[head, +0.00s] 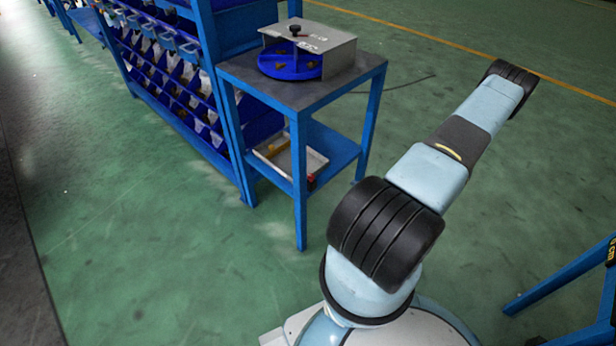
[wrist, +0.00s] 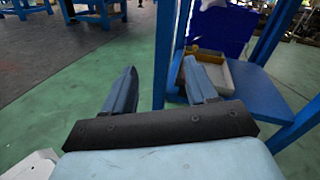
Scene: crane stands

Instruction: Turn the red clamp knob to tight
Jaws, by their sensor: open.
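My gripper (wrist: 160,68) shows in the wrist view with its two fingers wide apart and nothing between them. It is not visible in the head view, where only my arm shows. A small red part (head: 311,182) sits at the front corner of the tray on the blue stand's lower shelf; it is too small to tell whether it is the clamp knob. On the stand's top is a grey metal housing (head: 330,50) over a blue disc (head: 285,62), with a black knob (head: 295,30) on top. No knob clearly red shows on this device.
The blue stand (head: 370,125) has a dark top and a lower shelf with a shallow tray (head: 312,160). A blue rack of bins (head: 170,75) adjoins it on the left. Another blue frame (head: 560,285) is at the lower right. Green floor is open between.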

